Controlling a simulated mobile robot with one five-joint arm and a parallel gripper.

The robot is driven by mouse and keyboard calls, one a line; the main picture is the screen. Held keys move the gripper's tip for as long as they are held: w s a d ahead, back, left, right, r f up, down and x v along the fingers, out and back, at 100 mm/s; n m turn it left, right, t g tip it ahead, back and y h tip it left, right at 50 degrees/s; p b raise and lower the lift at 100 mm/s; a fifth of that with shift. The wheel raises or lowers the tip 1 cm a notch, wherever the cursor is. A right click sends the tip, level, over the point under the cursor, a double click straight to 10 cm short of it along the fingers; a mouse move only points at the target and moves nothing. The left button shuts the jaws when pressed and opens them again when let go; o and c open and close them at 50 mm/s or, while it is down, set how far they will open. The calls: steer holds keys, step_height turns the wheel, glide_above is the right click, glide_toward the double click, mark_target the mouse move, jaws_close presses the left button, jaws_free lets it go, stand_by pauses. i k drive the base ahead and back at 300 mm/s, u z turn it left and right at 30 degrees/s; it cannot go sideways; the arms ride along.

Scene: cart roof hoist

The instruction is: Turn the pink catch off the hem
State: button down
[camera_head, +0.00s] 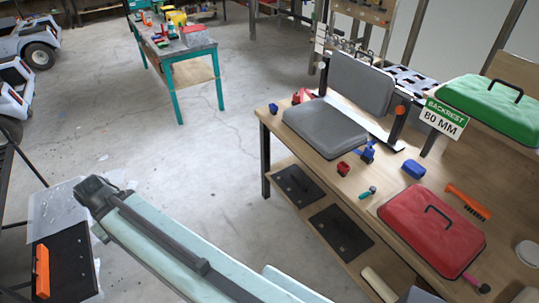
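A small pink catch (470,279) with a dark round knob (484,288) beside it is at the lower right corner of the red padded cover (400,214). The catch lies at the cover's edge; whether it overlaps the hem is too small to tell. The red cover lies flat on the wooden bench and has a dark handle (438,212) on top. My pale blue arm link crosses the lower left of the head view, ending in a dark joint. I cannot make out my gripper's fingers in this view.
The wooden bench (343,205) also bears a grey seat with backrest (325,132), small blue and red parts, and an orange brush (467,201). A green padded cover (485,104) and an "80 MM" backrest sign (441,121) are behind. The floor (150,125) left of the bench is open.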

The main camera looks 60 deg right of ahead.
mark_target(484, 289)
steer(key=z, duration=3.55)
steer(key=k, duration=0.35)
steer(key=u, duration=0.4)
